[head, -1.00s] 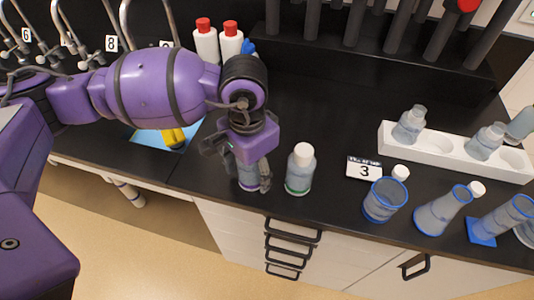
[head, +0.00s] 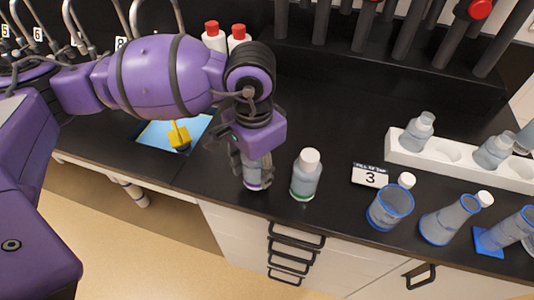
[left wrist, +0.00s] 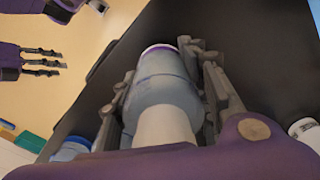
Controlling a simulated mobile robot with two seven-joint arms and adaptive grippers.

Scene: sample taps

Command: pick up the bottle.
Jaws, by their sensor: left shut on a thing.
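The bottle (head: 257,172) is a translucent grey-blue one with a purple band at its base. My left gripper (head: 249,170) is shut around it from above and holds it upright near the counter's front edge. In the left wrist view the bottle (left wrist: 160,85) sits between both fingers, its white neck or cap towards the camera. Its upper part is hidden by the gripper in the head view. A similar bottle with a green band and white cap (head: 306,175) stands just to the right, apart. My right gripper (left wrist: 42,62) shows small at the left wrist view's left edge.
Right of the bottles stand a number 3 sign (head: 370,176), a blue-rimmed beaker (head: 388,208) and a flask (head: 450,220). A white rack (head: 455,155) holds more bottles. A sink (head: 160,137) with a yellow object lies left.

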